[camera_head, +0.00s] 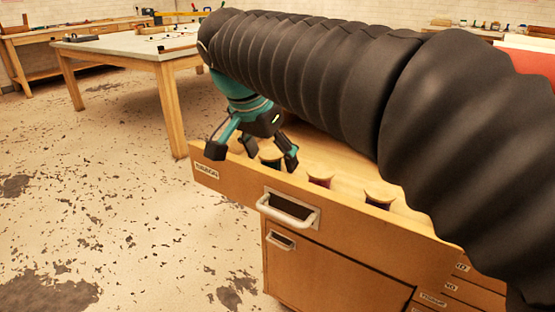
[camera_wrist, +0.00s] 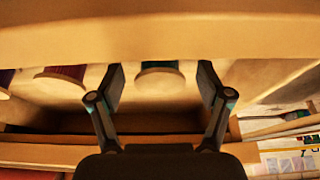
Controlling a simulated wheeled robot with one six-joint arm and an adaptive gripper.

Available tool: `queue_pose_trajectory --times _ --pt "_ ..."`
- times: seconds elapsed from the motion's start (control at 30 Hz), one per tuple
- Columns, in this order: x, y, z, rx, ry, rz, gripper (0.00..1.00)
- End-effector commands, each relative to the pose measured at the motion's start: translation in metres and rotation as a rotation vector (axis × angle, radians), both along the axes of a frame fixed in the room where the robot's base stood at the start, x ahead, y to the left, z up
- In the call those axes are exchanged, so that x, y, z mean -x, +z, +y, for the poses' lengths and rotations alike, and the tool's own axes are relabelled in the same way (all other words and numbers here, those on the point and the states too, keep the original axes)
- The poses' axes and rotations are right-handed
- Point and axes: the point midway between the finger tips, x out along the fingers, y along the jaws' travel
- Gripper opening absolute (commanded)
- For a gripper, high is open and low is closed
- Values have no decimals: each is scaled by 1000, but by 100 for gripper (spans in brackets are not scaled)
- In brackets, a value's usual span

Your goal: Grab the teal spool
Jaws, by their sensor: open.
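My gripper (camera_head: 253,153) is open above the left end of an open wooden drawer (camera_head: 232,180). In the wrist view my gripper (camera_wrist: 160,88) has its two fingers spread, with one spool (camera_wrist: 160,77) between them in the picture.
A maroon spool (camera_head: 320,181) stands to the right in the drawer, also visible in the wrist view (camera_wrist: 62,76). A dark spool (camera_head: 379,200) stands farther right. The drawer's front wall and metal handle (camera_head: 290,212) are close. A worktable (camera_head: 125,48) stands behind.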

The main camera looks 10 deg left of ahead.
Motion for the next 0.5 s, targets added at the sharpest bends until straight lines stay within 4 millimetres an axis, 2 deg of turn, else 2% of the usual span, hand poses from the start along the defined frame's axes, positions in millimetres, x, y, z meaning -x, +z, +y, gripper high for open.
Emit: queue_pose_trajectory --times 0.23,0.27,0.5 --pt "-1 -2 0 -1 0 0 78" --pt "-1 -2 0 -1 0 0 75" --pt "-1 -2 0 0 0 0 15"
